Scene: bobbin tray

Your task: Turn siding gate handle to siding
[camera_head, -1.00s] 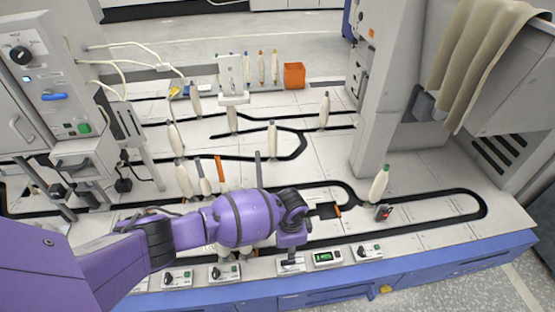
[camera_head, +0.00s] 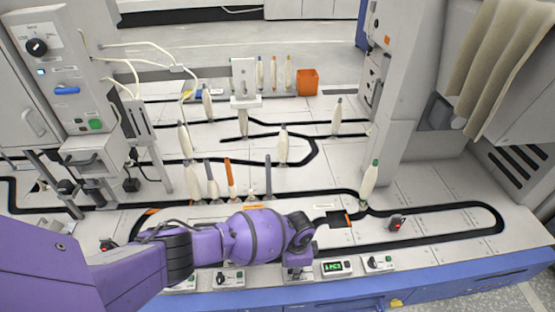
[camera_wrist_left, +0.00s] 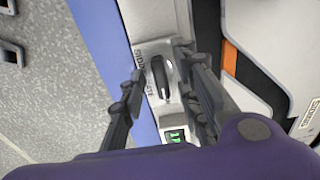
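The siding gate handle (camera_wrist_left: 158,76) is a black elongated knob with a white line, on a light plate lettered partly "SIDING GATE" in the left wrist view. It lies between the two fingers of my left gripper (camera_wrist_left: 161,66), with visible gaps on both sides, so the gripper is open around it. In the head view my left gripper (camera_head: 298,264) points down over the handle's plate (camera_head: 297,275) on the front edge and hides the handle. A dark gate piece with an orange end (camera_head: 340,218) sits by the track. My right gripper is out of view.
A green-lit display (camera_head: 336,267) stands right of the plate, with another knob plate (camera_head: 378,263) beyond it. A further knob plate (camera_head: 228,279) is on the left. A green-topped bobbin (camera_head: 370,184) stands upright on the black track behind.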

